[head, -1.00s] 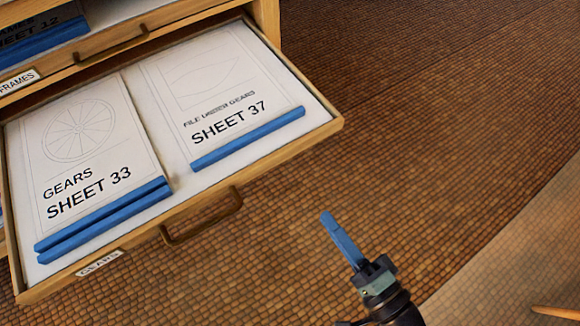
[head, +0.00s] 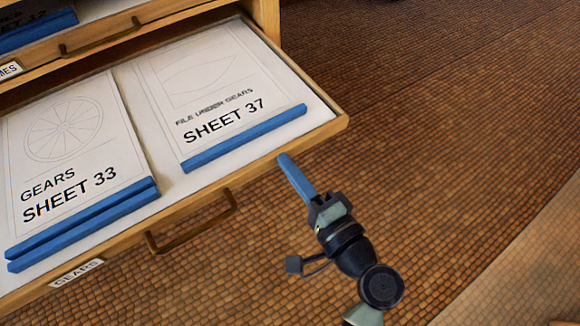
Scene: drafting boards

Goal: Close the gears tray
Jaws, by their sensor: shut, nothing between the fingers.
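The gears tray (head: 120,243) is pulled out of the wooden cabinet, with a label reading GEARS (head: 76,273) and a brown handle (head: 191,224) on its front. Inside lie Gears Sheet 33 (head: 70,150) on the left and Sheet 37 (head: 210,90), marked "file under gears", on the right. Each has blue strips along its near edge. My gripper (head: 283,158) has long blue fingers that are shut and empty. Its tips appear just in front of the tray's right front part, right of the handle; whether they touch the tray I cannot tell.
Above is the frames tray (head: 150,17) with its own handle (head: 100,38), holding a sheet with a blue strip (head: 38,32). It sticks out less than the gears tray. The brown tiled floor (head: 450,120) to the right is clear.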

